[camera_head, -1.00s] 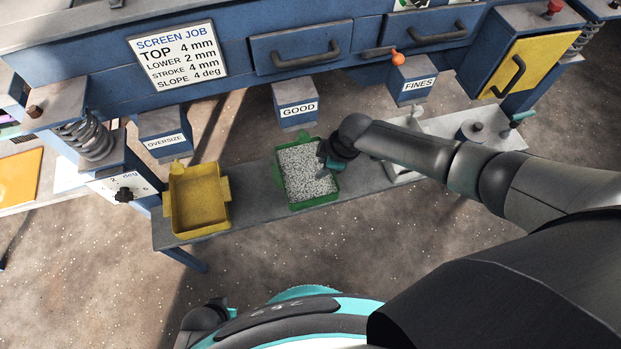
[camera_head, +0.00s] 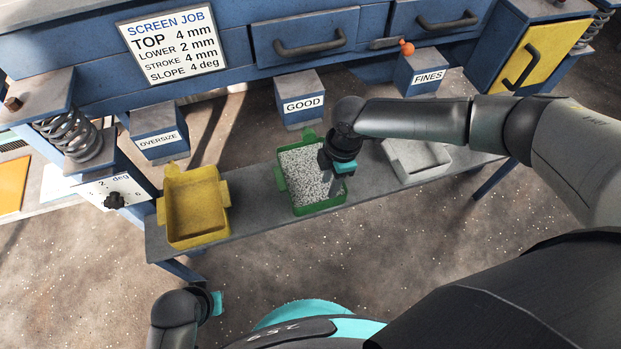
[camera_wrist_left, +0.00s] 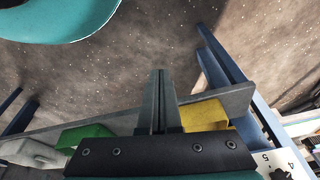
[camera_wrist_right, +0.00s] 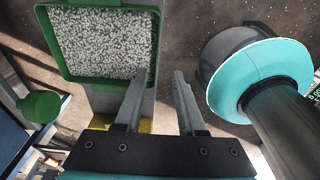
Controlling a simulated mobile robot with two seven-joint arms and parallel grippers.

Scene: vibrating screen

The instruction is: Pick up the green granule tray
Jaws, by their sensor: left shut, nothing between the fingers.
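The green granule tray (camera_head: 310,210), full of pale granules, sits on the grey bench. My right gripper (camera_head: 334,192) is over its right side in the head view. In the right wrist view, the right gripper (camera_wrist_right: 160,75) has its fingers apart, with the tray (camera_wrist_right: 66,55) at upper left. One finger overlaps the tray's near corner; I cannot tell whether it touches. A green handle (camera_wrist_right: 40,106) sticks out from the tray. My left gripper (camera_wrist_left: 161,75) is shut and empty in the left wrist view, away from the tray.
A yellow tray (camera_head: 195,205) stands left of the green one on the bench (camera_head: 250,205). A pale grey tray (camera_head: 415,160) stands to the right. The labelled GOOD chute (camera_head: 301,100) is just behind the green tray. Open floor lies in front.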

